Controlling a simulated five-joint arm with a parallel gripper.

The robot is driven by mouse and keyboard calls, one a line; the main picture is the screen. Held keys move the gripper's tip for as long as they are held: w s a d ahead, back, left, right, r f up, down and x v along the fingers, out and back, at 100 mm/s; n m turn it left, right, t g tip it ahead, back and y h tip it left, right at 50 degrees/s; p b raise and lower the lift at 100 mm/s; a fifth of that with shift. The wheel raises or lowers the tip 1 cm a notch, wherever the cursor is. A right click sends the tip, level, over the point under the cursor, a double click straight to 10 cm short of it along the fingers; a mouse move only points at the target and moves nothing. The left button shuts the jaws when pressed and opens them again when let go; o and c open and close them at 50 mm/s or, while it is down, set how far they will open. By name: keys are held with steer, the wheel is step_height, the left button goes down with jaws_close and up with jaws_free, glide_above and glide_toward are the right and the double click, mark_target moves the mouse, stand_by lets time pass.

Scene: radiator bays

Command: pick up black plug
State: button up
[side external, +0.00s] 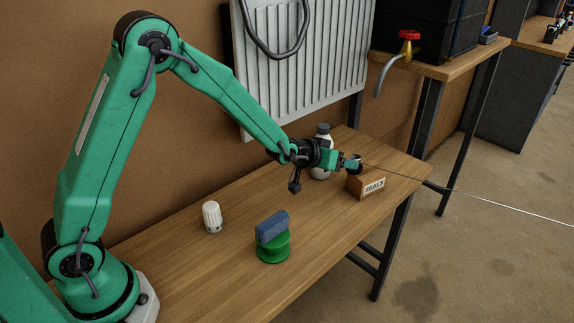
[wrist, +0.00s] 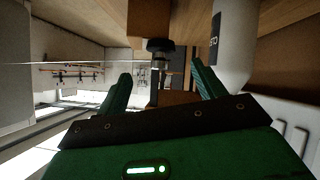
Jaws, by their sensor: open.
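The black plug (wrist: 159,46) shows in the wrist view, upside down, with a wide black head and a narrower stem. It is at the wooden box marked SEALS (wrist: 149,18), which also shows in the side view (side external: 367,185). In the side view the dark plug (side external: 355,169) is at the top of the box, partly hidden by my gripper (side external: 350,162). My gripper is open. In the wrist view its two green fingers (wrist: 161,84) stand apart with the plug's stem beyond the gap. I cannot tell if they touch it.
A white bottle (side external: 321,142) stands close beside my gripper, near the radiator (side external: 300,60). A white valve head (side external: 212,217) and a blue block (side external: 272,226) on a green spool (side external: 273,249) stand on the bench. The front bench (side external: 330,235) is clear.

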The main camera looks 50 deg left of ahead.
mark_target(352, 158)
steer(key=shift+x, duration=1)
steer(key=shift+w+f, duration=0.1)
steer(key=shift+x, duration=2.5)
steer(key=shift+a, duration=0.1)
steer(key=c, duration=1.1)
steer(key=shift+c, duration=0.2)
steer(key=shift+r, duration=5)
